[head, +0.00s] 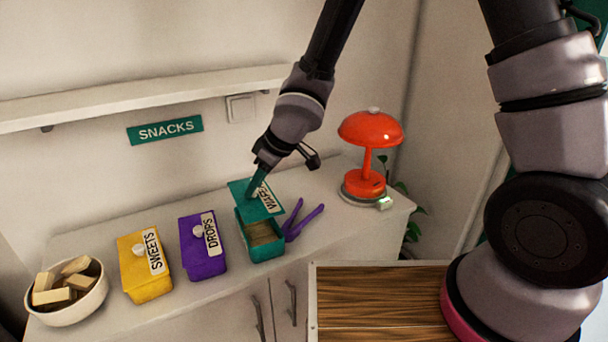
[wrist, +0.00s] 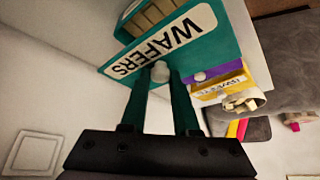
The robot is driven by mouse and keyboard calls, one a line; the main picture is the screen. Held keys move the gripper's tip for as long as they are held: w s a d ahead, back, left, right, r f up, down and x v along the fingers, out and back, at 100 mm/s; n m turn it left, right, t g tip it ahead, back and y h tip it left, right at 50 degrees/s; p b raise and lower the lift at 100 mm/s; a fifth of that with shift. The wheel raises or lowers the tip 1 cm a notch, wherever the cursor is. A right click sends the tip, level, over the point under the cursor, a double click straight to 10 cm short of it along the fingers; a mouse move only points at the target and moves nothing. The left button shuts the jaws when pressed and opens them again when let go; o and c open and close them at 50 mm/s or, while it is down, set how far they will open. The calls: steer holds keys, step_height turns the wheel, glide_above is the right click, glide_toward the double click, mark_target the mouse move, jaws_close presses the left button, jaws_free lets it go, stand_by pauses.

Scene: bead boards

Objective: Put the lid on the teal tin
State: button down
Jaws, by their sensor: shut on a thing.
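The teal tin (head: 267,252) stands open on the counter, with tan contents showing inside. Its teal lid (head: 240,188), labelled WAFERS, is above and toward the back of the tin, leaving the tin's front part uncovered. My gripper (head: 255,188) is shut on the pale knob of the lid. In the wrist view my gripper's teal fingers (wrist: 162,82) are on either side of the knob (wrist: 160,71), and the lid (wrist: 212,58) hides part of the tin (wrist: 124,15). I cannot tell how large the gap between lid and tin is.
A purple DROPS tin (head: 196,262) and a yellow SWEETS tin (head: 137,284), both lidded, stand to the left. A bowl (head: 72,312) of blocks is at far left. Purple tongs (head: 300,224) lie close right of the teal tin. A red lamp (head: 368,132) stands further right.

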mark_target(262, 199)
steer(key=shift+f, duration=3.1)
steer(key=shift+f, duration=0.4)
steer(key=c, duration=0.6)
jaws_free()
steer(key=o, duration=0.4)
steer(key=shift+r, duration=0.15)
steer(key=shift+r, duration=3.85)
